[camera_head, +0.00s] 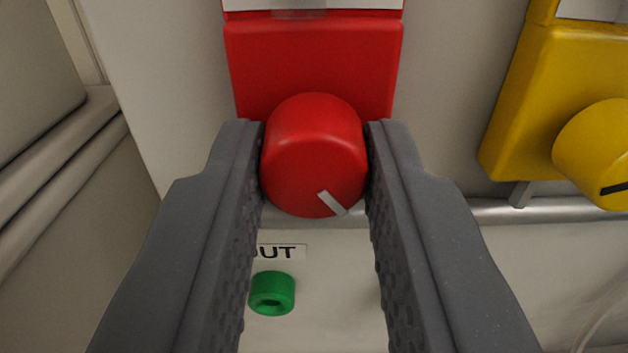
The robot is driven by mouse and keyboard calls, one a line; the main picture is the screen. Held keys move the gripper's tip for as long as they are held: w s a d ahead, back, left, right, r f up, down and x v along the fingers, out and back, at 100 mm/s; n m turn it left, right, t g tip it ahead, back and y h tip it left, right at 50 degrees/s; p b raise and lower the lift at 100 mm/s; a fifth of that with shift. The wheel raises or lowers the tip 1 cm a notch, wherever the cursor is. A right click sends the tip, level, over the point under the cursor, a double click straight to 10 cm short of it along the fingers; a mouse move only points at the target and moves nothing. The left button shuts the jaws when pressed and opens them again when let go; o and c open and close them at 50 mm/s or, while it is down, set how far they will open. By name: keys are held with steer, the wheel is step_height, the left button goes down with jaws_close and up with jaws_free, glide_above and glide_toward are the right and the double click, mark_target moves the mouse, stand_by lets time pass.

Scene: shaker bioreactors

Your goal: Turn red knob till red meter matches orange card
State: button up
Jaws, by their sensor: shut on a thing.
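The red knob (308,150) is a round red dial on the front of a red box (312,60). A pale pointer mark on its face points down and to the right. My gripper (314,160) is shut on the knob, one grey finger on its left side and one on its right. The lower edge of a white panel, likely the red meter (312,4), shows at the top, but its reading is cut off. No orange card is in view.
A yellow box (560,95) with a yellow knob (598,152) is at the right. A metal rail (540,211) runs behind. Below are a green port (272,293) and a partly hidden label (282,252) ending in "UT". A grey ledge (60,150) is at the left.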

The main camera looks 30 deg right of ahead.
steer(key=shift+m, duration=0.5)
steer(key=shift+m+b, duration=0.35)
steer(key=shift+m, duration=0.85)
steer(key=m+b, duration=0.1)
steer(key=m, duration=0.2)
steer(key=shift+m, duration=0.3)
steer(key=m+b, duration=0.1)
steer(key=m, duration=0.2)
steer(key=shift+f+b, duration=0.15)
steer(key=shift+b, duration=0.2)
steer(key=shift+m+b, duration=0.65)
steer(key=shift+m, duration=1.25)
steer(key=shift+d+m, duration=0.1)
steer(key=shift+m, duration=0.2)
steer(key=o, duration=1)
steer(key=shift+d, duration=0.1)
steer(key=shift+a, duration=0.2)
